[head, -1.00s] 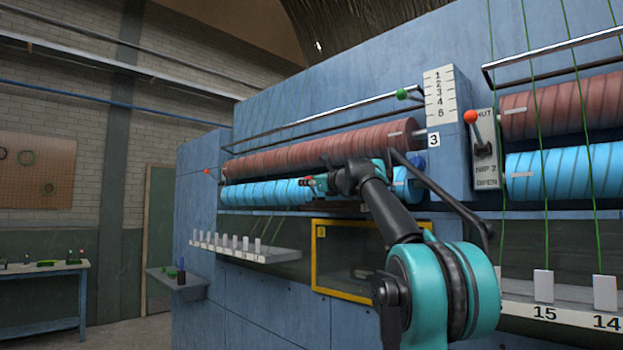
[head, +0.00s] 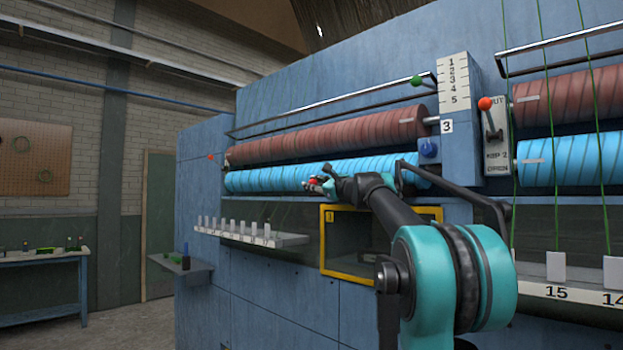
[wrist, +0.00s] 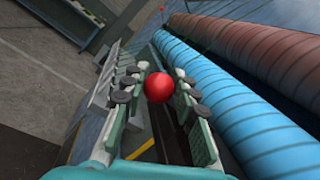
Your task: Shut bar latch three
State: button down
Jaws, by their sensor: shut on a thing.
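My gripper (head: 318,185) is in front of the lower, light-blue roll (head: 265,178), above the yellow-framed opening. It is shut on a red ball knob (wrist: 158,88), which sits between the padded fingers in the wrist view. The knob shows small and red at the fingertips in the head view. The rest of whatever carries the knob is hidden by my fingers, and I cannot make out a latch bar. A white plate marked 3 (head: 447,127) is at the right end of the rolls, above a blue knob (head: 428,148).
A red-brown roll (head: 330,135) lies above the light-blue one. A rail with a green ball (head: 416,80) runs above both. A red-knobbed lever (head: 485,103) stands to the right. A shelf with several white tabs (head: 250,236) juts out below left.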

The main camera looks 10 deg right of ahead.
jog(key=shift+d+f, duration=0.1)
jog(key=shift+f, duration=0.4)
jog(key=c, duration=1.4)
grip_release()
jog(key=shift+o, duration=1.1)
jog(key=shift+w+d, duration=0.1)
jog(key=shift+d, duration=0.05)
jog(key=v, duration=1.2)
